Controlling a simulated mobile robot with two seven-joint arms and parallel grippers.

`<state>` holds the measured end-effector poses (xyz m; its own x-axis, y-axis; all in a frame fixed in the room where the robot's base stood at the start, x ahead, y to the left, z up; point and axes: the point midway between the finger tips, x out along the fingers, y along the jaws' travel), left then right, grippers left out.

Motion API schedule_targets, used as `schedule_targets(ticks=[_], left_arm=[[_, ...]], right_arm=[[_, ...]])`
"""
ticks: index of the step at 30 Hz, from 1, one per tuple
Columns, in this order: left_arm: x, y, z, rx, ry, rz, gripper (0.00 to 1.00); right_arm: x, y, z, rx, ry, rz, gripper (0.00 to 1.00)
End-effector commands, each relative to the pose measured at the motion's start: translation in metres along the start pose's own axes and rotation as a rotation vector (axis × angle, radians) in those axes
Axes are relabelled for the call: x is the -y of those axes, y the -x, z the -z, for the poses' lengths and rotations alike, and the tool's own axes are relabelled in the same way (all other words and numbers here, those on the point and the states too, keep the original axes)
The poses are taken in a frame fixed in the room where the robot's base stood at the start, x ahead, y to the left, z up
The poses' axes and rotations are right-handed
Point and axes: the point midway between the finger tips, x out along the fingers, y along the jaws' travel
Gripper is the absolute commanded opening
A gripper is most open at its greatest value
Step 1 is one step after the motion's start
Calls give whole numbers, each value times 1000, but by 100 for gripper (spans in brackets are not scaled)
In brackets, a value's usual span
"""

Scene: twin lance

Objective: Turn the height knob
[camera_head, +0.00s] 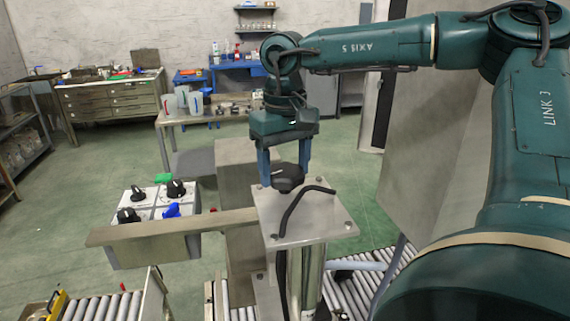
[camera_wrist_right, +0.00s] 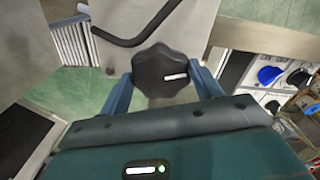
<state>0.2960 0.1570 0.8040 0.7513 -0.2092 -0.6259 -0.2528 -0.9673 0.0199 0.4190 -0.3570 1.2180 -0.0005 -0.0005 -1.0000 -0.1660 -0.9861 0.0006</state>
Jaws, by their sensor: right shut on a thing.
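The height knob (camera_head: 287,178) is a black lobed knob on top of the grey metal post plate (camera_head: 318,225). In the right wrist view the knob (camera_wrist_right: 160,70) shows a white mark on its face. My right gripper (camera_head: 283,172) comes down from above with its blue fingers on both sides of the knob. It is shut on the knob, and the fingers (camera_wrist_right: 162,88) also show around it in the wrist view. My left gripper is not in view.
A bent black rod (camera_head: 298,208) rises from the plate close beside the knob. A control panel (camera_head: 150,205) with black and blue knobs stands to the left, behind a flat beam (camera_head: 170,227). Roller conveyors (camera_head: 105,305) lie below. Workbenches stand at the back.

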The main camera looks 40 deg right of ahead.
Motion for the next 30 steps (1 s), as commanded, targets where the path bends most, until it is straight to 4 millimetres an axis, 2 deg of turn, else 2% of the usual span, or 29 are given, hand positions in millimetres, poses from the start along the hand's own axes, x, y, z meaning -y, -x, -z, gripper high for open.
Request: schedule_targets(ticks=[6,15,30], left_arm=[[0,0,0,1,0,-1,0],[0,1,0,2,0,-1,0],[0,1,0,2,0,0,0]], right_arm=[[0,1,0,-2,189,-1,41],[0,1,1,-3,377,-1,41],[0,1,1,-4,470,0,41]])
